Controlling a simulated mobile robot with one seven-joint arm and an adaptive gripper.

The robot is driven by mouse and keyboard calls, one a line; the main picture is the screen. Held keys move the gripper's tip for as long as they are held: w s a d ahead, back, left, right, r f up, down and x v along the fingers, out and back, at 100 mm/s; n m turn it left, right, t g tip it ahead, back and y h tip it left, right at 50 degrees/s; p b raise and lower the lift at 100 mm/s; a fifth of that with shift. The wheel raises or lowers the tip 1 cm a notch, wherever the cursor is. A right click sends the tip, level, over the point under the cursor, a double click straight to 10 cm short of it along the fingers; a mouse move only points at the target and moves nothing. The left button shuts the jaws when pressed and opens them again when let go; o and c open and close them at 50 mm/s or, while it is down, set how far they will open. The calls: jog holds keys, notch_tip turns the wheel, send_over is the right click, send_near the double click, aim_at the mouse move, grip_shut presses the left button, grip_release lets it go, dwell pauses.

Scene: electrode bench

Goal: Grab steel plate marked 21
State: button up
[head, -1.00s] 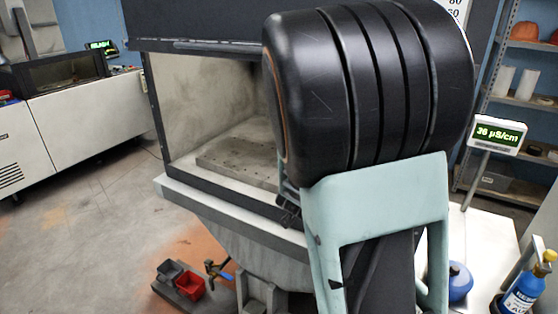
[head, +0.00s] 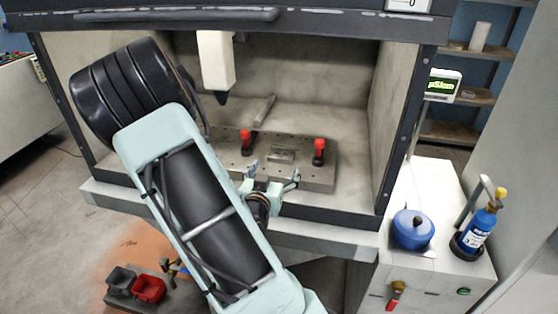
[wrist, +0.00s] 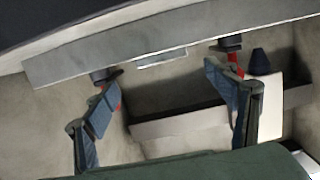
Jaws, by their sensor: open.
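A small grey metal plate (head: 281,155) lies on the perforated work table (head: 318,182) between two red-handled clamps. No number is readable on it. It also appears as a pale strip in the wrist view (wrist: 162,57), where the scene looks upside down. My gripper (head: 274,170) is at the front of the work table, just in front of the plate, with its fingers spread and nothing between them. In the wrist view the open fingers (wrist: 162,82) stand either side of the plate's line, apart from it. A longer grey bar (head: 264,110) lies at the back; its marking is not readable.
The red clamps (head: 245,140) (head: 319,150) stand close to the plate on both sides. A white machine head (head: 216,60) with a dark tip hangs above. Cabinet walls and a front ledge (head: 330,240) bound the space. A blue pot (head: 411,229) stands outside at right.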

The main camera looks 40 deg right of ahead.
aim_at(280, 158)
jog(key=shift+p+x, duration=0.9)
jog(key=shift+x, duration=2.95)
jog(key=shift+w+a+f, duration=0.1)
jog(key=shift+w+a, duration=0.05)
jog(key=shift+a, duration=0.05)
jog(key=c, duration=1.7)
jog(key=shift+c, duration=0.5)
